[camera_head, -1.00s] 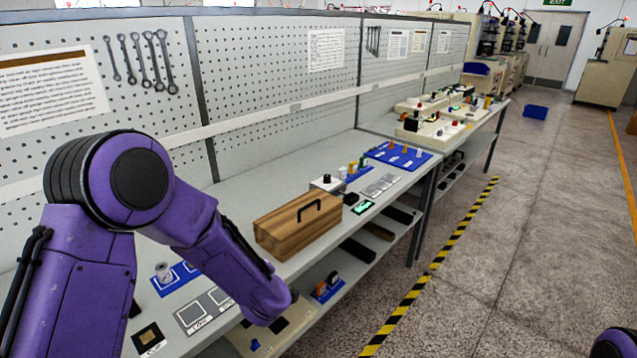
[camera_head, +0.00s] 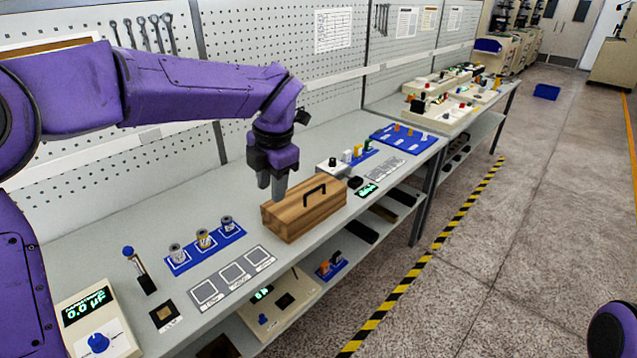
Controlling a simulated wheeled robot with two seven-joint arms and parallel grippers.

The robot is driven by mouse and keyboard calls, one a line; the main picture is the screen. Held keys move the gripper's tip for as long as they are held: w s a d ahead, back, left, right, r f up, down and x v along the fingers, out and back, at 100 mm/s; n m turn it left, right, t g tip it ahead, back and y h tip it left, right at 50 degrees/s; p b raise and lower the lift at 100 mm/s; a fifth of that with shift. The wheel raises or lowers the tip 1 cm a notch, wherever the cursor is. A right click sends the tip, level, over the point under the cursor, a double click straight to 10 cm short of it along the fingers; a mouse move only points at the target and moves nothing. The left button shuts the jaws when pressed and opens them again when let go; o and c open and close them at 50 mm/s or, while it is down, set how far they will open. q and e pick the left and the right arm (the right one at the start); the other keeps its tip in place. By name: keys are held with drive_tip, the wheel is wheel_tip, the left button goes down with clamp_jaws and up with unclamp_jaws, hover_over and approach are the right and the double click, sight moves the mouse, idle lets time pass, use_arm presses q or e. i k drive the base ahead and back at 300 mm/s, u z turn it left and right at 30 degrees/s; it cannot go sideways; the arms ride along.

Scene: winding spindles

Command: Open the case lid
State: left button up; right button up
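The wooden case (camera_head: 303,212) stands on the grey workbench, with a black handle (camera_head: 314,193) on its lid. The lid is shut. My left gripper (camera_head: 271,192) points down just above and behind the left end of the case, at the far-left corner of the lid. Its fingers look close to each other, and I cannot tell whether there is a gap between them or whether they touch the case. Nothing shows held in them. Of my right arm only a purple rounded part shows at the bottom right; its gripper is out of view.
A blue tray with several spindles (camera_head: 205,247) lies left of the case, with grey marked squares (camera_head: 232,273) in front. A meter (camera_head: 91,318) stands at the near left. A small white box (camera_head: 332,168) and blue tray (camera_head: 403,139) lie beyond the case. A pegboard (camera_head: 265,60) backs the bench.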

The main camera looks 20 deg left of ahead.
sight(300, 207)
drive_tip(key=i, duration=1)
